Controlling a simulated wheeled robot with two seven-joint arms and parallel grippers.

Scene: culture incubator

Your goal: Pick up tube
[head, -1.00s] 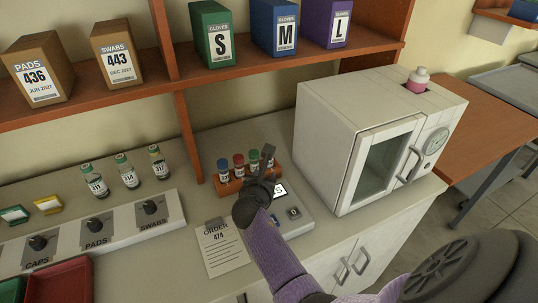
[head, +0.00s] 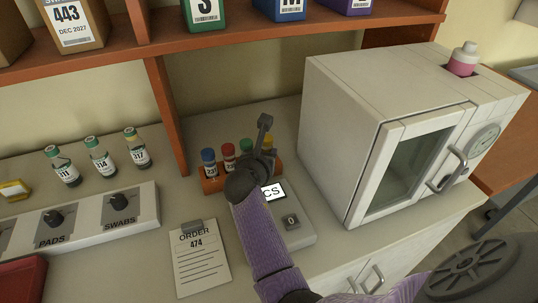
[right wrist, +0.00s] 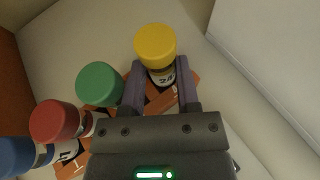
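An orange rack (head: 213,186) on the counter holds a row of capped tubes: a blue-capped tube (head: 208,160), a red-capped tube (head: 228,156), a green-capped tube (head: 245,147) and a yellow-capped tube (head: 267,144). The tube stands between the fingers with narrow gaps; contact is not clear. In the head view my right gripper and arm hide part of the rack. My left gripper is not in view.
A white incubator (head: 345,130) stands close to the right of the rack. A small device with a screen (head: 274,191) is in front. An order sheet (head: 200,257), several green- and yellow-capped vials (head: 101,158) and a labelled switch panel (head: 85,223) lie left. A shelf (head: 230,38) hangs above.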

